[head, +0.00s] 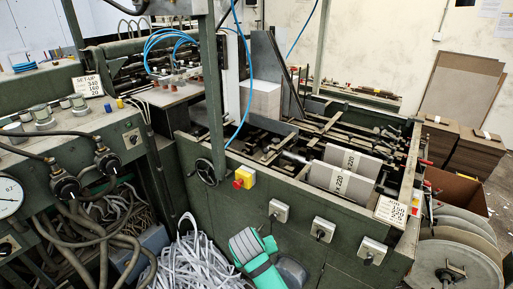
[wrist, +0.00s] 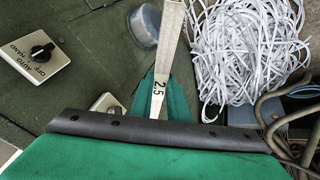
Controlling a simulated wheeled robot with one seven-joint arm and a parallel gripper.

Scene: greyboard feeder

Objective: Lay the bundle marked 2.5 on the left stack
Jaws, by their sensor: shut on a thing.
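My gripper (head: 263,270), green with grey parts, is low in front of the feeder's side wall in the head view. In the wrist view my gripper (wrist: 160,110) is shut on the bundle marked 2.5 (wrist: 171,35), a narrow pale strip seen nearly edge-on with its mark towards the camera. I cannot make out the bundle in the head view. On the feeder, a pale block (head: 262,98) stands at left beside a grey upright plate. Two grey board bundles (head: 351,160) (head: 327,177) with "220" on a band lie at right. I cannot tell which is the left stack.
A green post (head: 212,110) rises in front of the feeder, left of the pale block. Rails (head: 318,130) cross the feeder top. White strip waste (head: 195,255) lies left of my gripper. Knob boxes (head: 322,229) and a yellow-red stop button (head: 243,177) stick out from the wall.

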